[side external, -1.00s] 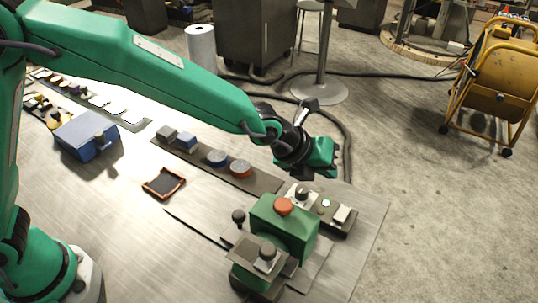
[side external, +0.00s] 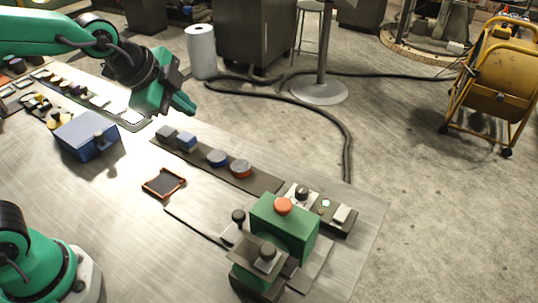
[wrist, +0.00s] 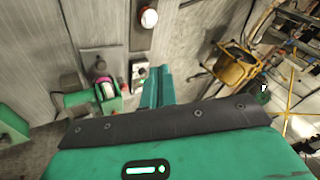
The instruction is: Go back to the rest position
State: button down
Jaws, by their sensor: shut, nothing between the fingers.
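My gripper (side external: 180,100) is green and black and hangs in the air over the back edge of the table in the side view. Its fingers are shut with nothing between them. In the wrist view the shut green fingers (wrist: 157,88) point away from the camera, with the floor and table beyond them. My arm reaches in from the upper left of the side view, and the gripper touches nothing.
The metal table (side external: 130,210) carries a blue box (side external: 85,138), an orange-edged tray (side external: 163,184), a strip with blocks and round knobs (side external: 265,182), and a green box with an orange button (side external: 285,230). A white roll (side external: 202,52) stands behind on the floor. A yellow cart (side external: 495,80) stands far right.

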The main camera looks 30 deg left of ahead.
jog(key=s+a+n+y, duration=0.1)
jog(key=s+a+n, duration=0.8)
jog(key=s+n, duration=0.4)
jog(key=shift+s+a+f+n+g+y, duration=0.2)
jog(key=shift+a+f+n+g+y, duration=0.1)
jog(key=shift+g+y, duration=0.1)
